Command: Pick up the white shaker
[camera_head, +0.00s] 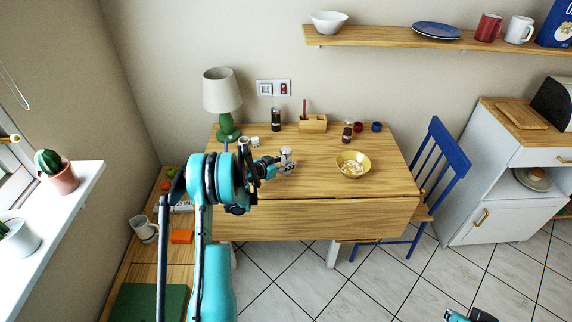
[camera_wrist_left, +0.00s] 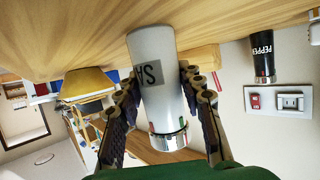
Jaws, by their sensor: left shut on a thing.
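The white shaker (camera_head: 287,153) is over the wooden table, in front of the pen holder. In the left wrist view the shaker (camera_wrist_left: 155,85) is a white cylinder with a grey label reading "SA", between the two fingers. My left gripper (camera_head: 286,165) is shut on it; it also shows in the left wrist view (camera_wrist_left: 160,95). I cannot tell whether the shaker touches the table. Part of my right arm (camera_head: 470,315) shows at the bottom edge, but its jaws are not clear.
A black pepper shaker (camera_head: 276,117) stands near the wall socket. A green lamp (camera_head: 227,125), a wooden pen holder (camera_head: 313,123) and a yellow bowl (camera_head: 353,165) are on the table (camera_head: 310,185). A blue chair (camera_head: 440,165) stands at the right. The table front is clear.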

